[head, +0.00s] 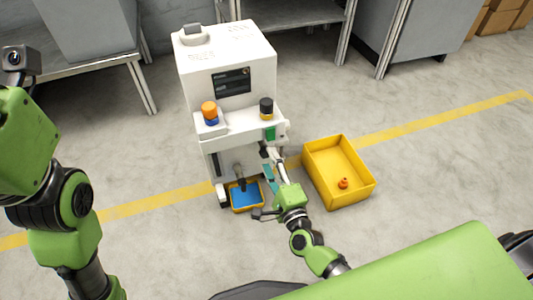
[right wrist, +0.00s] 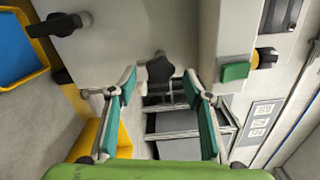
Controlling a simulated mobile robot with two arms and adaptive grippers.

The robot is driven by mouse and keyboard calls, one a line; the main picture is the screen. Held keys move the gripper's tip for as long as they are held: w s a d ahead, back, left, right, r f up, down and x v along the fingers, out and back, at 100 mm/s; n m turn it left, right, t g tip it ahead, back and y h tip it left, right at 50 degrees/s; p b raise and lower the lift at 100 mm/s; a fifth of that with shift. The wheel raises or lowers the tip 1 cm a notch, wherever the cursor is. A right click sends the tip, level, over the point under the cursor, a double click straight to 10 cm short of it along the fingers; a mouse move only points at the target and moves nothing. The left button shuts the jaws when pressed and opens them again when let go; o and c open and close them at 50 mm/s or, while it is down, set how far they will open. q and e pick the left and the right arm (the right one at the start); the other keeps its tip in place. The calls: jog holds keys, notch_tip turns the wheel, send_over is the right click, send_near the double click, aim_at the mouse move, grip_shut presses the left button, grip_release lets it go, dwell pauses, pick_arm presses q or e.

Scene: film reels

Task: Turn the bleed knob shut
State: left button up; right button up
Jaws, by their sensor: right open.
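A black lobed knob (right wrist: 160,68), which looks like the bleed knob, sticks out from the pale front of the white machine (head: 228,55). In the right wrist view it is between and slightly beyond the tips of my open right gripper (right wrist: 160,82), with a gap on both sides. In the head view my right gripper (head: 273,162) is at the machine's lower right front, and a dark part (head: 264,150) shows near its fingertips. Whether the knob is shut cannot be read. My left arm is at the left edge; its gripper is out of view.
A blue-lined yellow tray (head: 246,195) lies on the floor below a dark spout (head: 239,172). A yellow bin (head: 350,196) with a small orange item (head: 343,183) stands right of my right arm.

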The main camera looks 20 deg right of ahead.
jog(key=shift+s, duration=1.4)
